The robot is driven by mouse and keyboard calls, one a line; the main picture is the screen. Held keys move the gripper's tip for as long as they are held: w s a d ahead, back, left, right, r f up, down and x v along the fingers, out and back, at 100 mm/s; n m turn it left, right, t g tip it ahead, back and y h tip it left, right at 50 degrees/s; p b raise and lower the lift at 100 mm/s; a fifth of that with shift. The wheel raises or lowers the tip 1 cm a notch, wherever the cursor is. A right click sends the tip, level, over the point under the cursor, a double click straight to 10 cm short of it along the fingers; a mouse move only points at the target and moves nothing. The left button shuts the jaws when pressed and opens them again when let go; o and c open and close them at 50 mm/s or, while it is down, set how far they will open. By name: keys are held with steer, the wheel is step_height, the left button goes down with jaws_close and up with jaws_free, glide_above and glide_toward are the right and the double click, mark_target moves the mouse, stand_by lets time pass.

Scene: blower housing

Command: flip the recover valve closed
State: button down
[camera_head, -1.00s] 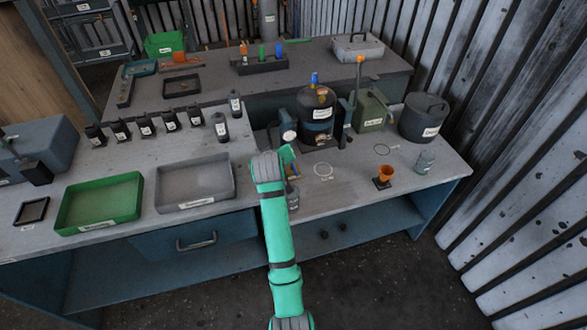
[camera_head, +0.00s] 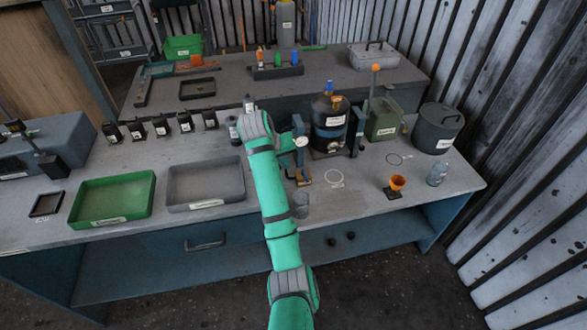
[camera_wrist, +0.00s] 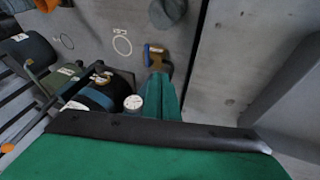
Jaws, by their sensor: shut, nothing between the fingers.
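My gripper (camera_head: 289,144) reaches right from the bent wrist, close to the white round gauge (camera_head: 301,141) left of the black tank (camera_head: 329,121). In the wrist view my green fingers (camera_wrist: 160,78) are together and empty. Just beyond their tips is a small brass-yellow valve-like fitting with a blue part (camera_wrist: 155,52); it stands low on the bench in the head view (camera_head: 304,179). I cannot tell whether the fingers touch it. No readable label marks the recover valve. The tank top carries another blue-and-yellow fitting (camera_head: 329,89).
The gauge is beside my fingers in the wrist view (camera_wrist: 133,103). A green canister (camera_head: 384,118), an upright orange-tipped rod (camera_head: 376,69) and a grey pot (camera_head: 438,128) stand right of the tank. An orange cup (camera_head: 397,184) is at the front. Green (camera_head: 147,203) and grey (camera_head: 177,204) trays lie left.

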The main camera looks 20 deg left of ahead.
glide_toward(305, 177)
step_height(305, 177, down, 3)
steer(key=a, duration=0.3)
steer(key=shift+w+d+f, duration=0.55)
steer(key=shift+d+f, duration=0.1)
steer(key=shift+d, duration=0.1)
steer(key=shift+w+d+f, duration=0.6)
steer(key=shift+d, duration=0.1)
